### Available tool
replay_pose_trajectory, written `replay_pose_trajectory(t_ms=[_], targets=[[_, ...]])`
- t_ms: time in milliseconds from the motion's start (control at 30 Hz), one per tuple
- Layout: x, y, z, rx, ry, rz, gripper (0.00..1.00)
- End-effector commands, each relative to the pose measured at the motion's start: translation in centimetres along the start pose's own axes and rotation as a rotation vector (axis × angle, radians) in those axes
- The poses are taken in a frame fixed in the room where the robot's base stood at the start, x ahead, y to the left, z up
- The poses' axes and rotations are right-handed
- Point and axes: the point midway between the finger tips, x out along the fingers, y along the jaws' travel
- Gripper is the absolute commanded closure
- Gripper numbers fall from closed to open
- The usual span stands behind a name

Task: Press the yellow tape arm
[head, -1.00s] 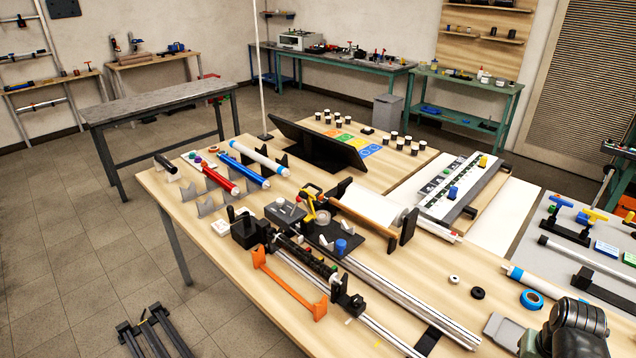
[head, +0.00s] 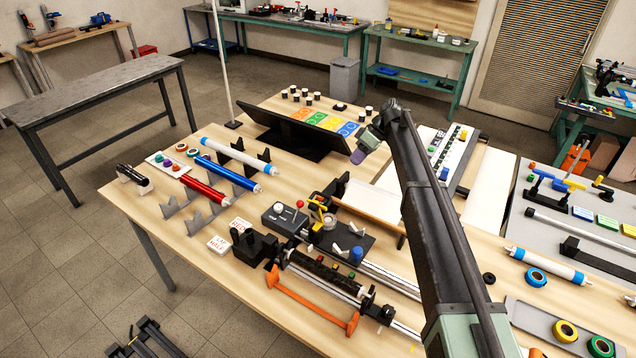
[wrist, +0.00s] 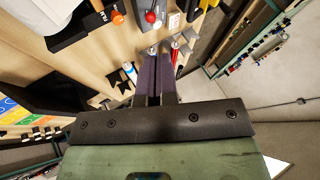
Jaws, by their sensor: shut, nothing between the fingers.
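The yellow tape arm (head: 329,221) stands on the dark carriage of the winding rig, in the middle of the wooden table in the head view. It looks small there, beside a red ball knob (head: 300,204), and its exact pose is hard to tell. My gripper (head: 357,157) is up and to the right of it, raised over the far part of the table and apart from it. In the wrist view, the two dark purple fingers (wrist: 154,66) are together with nothing between them.
A black slanted panel (head: 290,133) stands beyond the rig. Red and blue rolls (head: 226,174) lie on stands to the left. An orange handle bar (head: 310,306) lies along the rig's front. A grey table (head: 520,225) with tools is at the right.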

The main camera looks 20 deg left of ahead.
Motion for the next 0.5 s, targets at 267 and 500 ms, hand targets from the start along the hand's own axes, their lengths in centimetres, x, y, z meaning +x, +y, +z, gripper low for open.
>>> replay_pose_trajectory(t_ms=[267,500], targets=[[0.0,-0.1,0.2,-0.025,-0.002,0.002,1.00],[1.3,0.1,0.4,-0.024,-0.003,0.002,1.00]])
